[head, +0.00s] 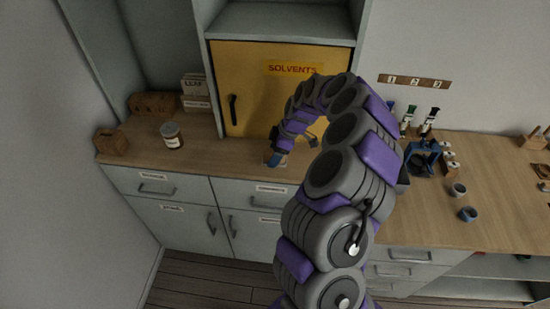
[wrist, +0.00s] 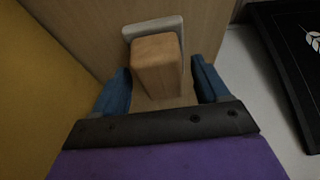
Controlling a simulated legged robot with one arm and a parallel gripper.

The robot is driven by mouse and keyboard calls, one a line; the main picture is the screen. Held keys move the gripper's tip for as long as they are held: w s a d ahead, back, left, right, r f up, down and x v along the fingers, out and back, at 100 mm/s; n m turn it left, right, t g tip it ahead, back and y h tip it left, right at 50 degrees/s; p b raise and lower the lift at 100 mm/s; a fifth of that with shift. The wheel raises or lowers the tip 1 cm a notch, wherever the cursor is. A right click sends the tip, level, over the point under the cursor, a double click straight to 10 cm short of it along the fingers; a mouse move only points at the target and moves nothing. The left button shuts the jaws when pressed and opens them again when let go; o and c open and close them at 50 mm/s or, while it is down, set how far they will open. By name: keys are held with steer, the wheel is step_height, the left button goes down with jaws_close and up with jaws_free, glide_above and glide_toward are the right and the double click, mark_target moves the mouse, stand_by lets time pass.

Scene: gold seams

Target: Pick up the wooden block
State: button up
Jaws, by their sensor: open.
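The wooden block (wrist: 156,62) is a plain light-brown block in the wrist view, with a pale grey piece (wrist: 152,28) showing behind its far end. My gripper (wrist: 160,72) is open, with one blue finger on each side of the block. A small gap seems to remain on both sides, and I cannot tell whether either finger touches it. In the head view my gripper (head: 277,158) is low over the counter in front of the yellow cabinet. The block is not clearly visible there.
The yellow solvents cabinet (head: 270,95) stands close behind my gripper. A labelled jar (head: 172,135) and a wooden box (head: 110,141) are left on the wooden counter (head: 215,157). A blue stand (head: 422,158) and small cups (head: 467,214) are right. A dark panel (wrist: 290,60) is right in the wrist view.

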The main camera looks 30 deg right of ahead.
mark_target(271, 155)
steer(key=shift+a+r, duration=0.1)
steer(key=shift+c, duration=0.9)
steer(key=c, duration=0.7)
steer(key=shift+r+p, duration=0.7)
steer(key=shift+r, duration=1.2)
steer(key=shift+s, duration=0.7)
steer(key=s, duration=0.4)
steer(key=s+a+p, duration=0.1)
steer(key=s, duration=0.4)
steer(key=s+a+r+p, duration=0.1)
steer(key=s, duration=0.4)
steer(key=shift+s+a+r, duration=0.1)
steer(key=shift+s+a, duration=0.1)
steer(key=shift+a, duration=0.05)
